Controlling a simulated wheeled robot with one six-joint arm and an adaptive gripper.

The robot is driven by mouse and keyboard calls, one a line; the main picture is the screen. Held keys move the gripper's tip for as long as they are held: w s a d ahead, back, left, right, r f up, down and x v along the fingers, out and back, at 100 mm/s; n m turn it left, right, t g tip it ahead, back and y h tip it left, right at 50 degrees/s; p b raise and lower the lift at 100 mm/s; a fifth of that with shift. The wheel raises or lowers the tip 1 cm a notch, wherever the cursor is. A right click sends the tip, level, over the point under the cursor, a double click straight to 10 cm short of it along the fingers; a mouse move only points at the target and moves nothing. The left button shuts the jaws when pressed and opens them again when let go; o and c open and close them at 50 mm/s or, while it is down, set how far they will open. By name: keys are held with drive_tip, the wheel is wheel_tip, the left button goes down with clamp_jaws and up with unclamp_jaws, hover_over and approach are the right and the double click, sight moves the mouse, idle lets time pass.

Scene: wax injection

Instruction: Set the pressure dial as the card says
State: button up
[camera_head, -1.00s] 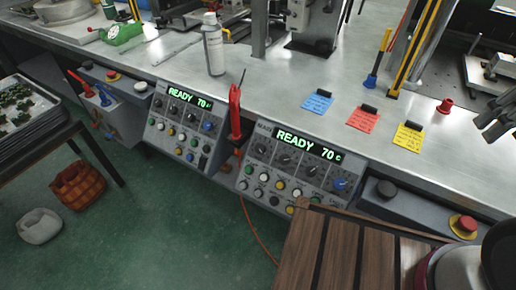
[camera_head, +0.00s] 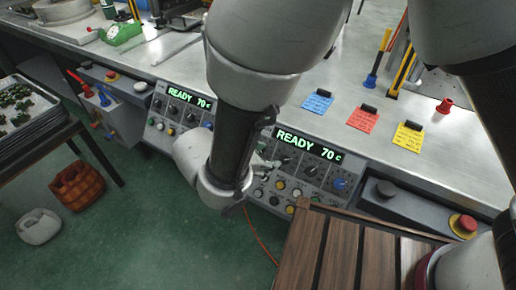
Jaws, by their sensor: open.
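The nearer control panel (camera_head: 325,172) has a green display reading "READY 70 C". Below it is a row of dark dials (camera_head: 310,170) with a blue dial (camera_head: 340,184) at the right end; their labels are too small to read. My gripper (camera_head: 268,163) is open at the left side of this panel, partly hidden by my wrist and covering the leftmost dial. I cannot tell whether it touches a dial. A blue card (camera_head: 318,101), a red card (camera_head: 363,118) and a yellow card (camera_head: 408,138) lie on the bench under black clips; their writing is unreadable.
A second panel (camera_head: 178,112), also reading "READY 70 C", stands to the left, partly behind my arm. A slatted wooden surface (camera_head: 340,255) is in front at the right. A red-and-yellow emergency button (camera_head: 463,225) is at the right.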

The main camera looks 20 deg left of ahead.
drive_tip(key=a+r+n+y, duration=0.1)
drive_tip(key=a, duration=0.3)
drive_tip(key=shift+t+y, duration=0.3)
drive_tip(key=x, duration=0.8)
drive_tip(key=shift+w+a+r, duration=0.2)
drive_tip(key=shift+w+a, duration=0.1)
drive_tip(key=c, duration=1)
